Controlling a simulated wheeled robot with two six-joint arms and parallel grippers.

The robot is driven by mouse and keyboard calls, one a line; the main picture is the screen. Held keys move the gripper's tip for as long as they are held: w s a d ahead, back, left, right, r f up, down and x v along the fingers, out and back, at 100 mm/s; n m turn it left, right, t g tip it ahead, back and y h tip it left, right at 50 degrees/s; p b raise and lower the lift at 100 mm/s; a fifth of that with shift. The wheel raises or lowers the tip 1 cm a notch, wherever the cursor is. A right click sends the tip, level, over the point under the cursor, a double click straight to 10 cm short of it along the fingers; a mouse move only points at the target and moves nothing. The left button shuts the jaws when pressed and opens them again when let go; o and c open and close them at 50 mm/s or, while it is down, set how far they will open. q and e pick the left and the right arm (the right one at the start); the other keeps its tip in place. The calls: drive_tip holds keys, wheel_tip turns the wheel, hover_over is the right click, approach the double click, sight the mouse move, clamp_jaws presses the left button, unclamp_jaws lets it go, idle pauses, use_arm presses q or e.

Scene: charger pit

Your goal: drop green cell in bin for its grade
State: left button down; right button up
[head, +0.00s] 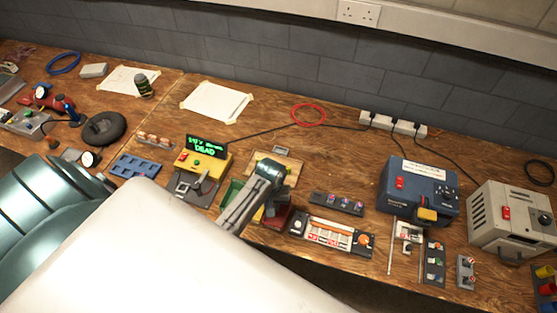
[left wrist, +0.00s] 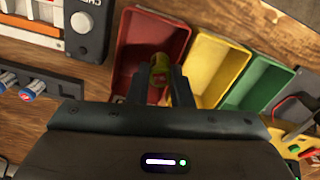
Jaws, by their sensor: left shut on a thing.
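My left gripper (left wrist: 155,88) is shut on the green cell (left wrist: 159,72), which shows as a small yellow-green end between the fingers. Gripper and cell are over the near part of the red bin (left wrist: 127,45) in the left wrist view; whether the cell touches the bin cannot be told. The yellow bin (left wrist: 208,68) and the green bin (left wrist: 250,88) stand beside it to the right. In the head view the left gripper (head: 272,207) hides much of the bins. The yellow tester (head: 208,161) has a green display (head: 206,146) reading DEAD. My right gripper is not in view.
A dark rack with several cells (head: 337,203) and a charger-like unit (head: 330,234) lie right of the bins. A blue box (head: 418,187) and a grey box (head: 513,222) stand farther right. A blue tray (head: 136,166) lies left. The bench behind the bins is fairly clear.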

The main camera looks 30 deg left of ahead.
use_arm(q)
drive_tip(key=c, duration=1.2)
unclamp_jaws()
wheel_tip(320, 180, up, 11)
drive_tip(key=b, duration=0.2)
drive_tip(key=shift+b, duration=0.35)
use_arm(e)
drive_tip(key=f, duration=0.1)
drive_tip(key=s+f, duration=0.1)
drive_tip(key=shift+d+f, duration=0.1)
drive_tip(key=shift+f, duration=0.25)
use_arm(q)
drive_tip(key=shift+f, duration=0.1)
